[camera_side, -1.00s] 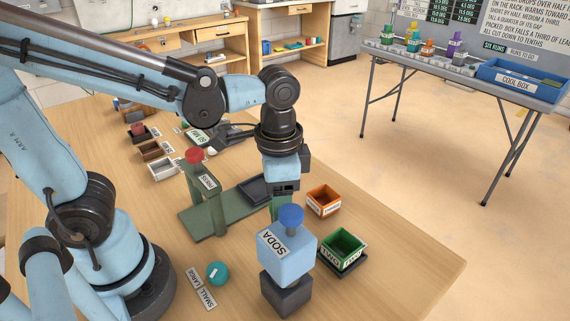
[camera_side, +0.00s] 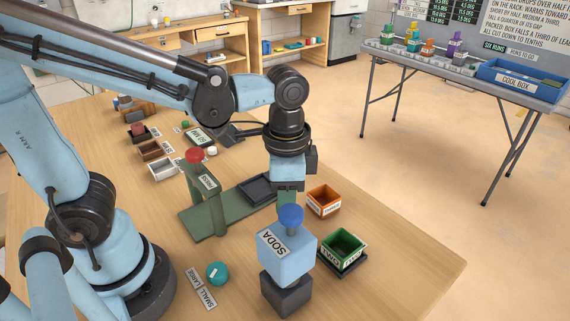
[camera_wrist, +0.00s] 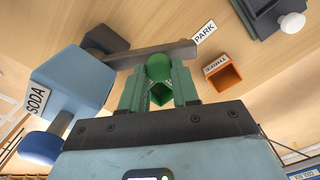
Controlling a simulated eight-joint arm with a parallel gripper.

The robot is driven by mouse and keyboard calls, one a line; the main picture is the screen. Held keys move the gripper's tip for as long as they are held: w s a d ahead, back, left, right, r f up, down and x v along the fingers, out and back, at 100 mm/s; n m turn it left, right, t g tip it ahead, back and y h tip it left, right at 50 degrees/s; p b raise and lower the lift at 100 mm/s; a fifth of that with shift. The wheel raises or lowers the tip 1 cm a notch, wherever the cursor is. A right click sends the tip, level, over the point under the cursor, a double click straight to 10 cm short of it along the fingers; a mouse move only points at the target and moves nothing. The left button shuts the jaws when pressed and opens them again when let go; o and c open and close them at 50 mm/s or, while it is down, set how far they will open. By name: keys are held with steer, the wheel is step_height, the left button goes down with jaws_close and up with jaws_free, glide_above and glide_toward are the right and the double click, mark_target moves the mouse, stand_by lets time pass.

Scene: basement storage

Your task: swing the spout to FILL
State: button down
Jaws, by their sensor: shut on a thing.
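The blue SODA dispenser (camera_side: 287,255) stands on a dark block at the front of the table, with a round blue cap (camera_side: 291,215) on top. In the wrist view the dispenser (camera_wrist: 72,85) is at the left. A grey spout bar (camera_wrist: 150,54) reaches from beside it toward the PARK label (camera_wrist: 204,32). In the side view my gripper is behind the dispenser's cap, and the spout is hidden. I cannot see a FILL label.
An orange box (camera_side: 323,203) labelled THREE and a green box (camera_side: 343,244) stand right of the dispenser. A green stand with a red knob (camera_side: 194,155) and a teal knob (camera_side: 217,272) are at the left. Bare table lies at the front right.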

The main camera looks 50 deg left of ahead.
steer(key=w+d+m, duration=0.3)
steer(key=d+m, duration=0.5)
steer(key=m, duration=0.2)
steer(key=shift+w+d+m, duration=0.15)
steer(key=shift+w+m, duration=0.25)
stand_by(0.4)
steer(key=c, duration=0.8)
jaws_free()
steer(key=shift+r, duration=0.15)
step_height(320, 180, up, 12)
steer(key=shift+f, duration=0.1)
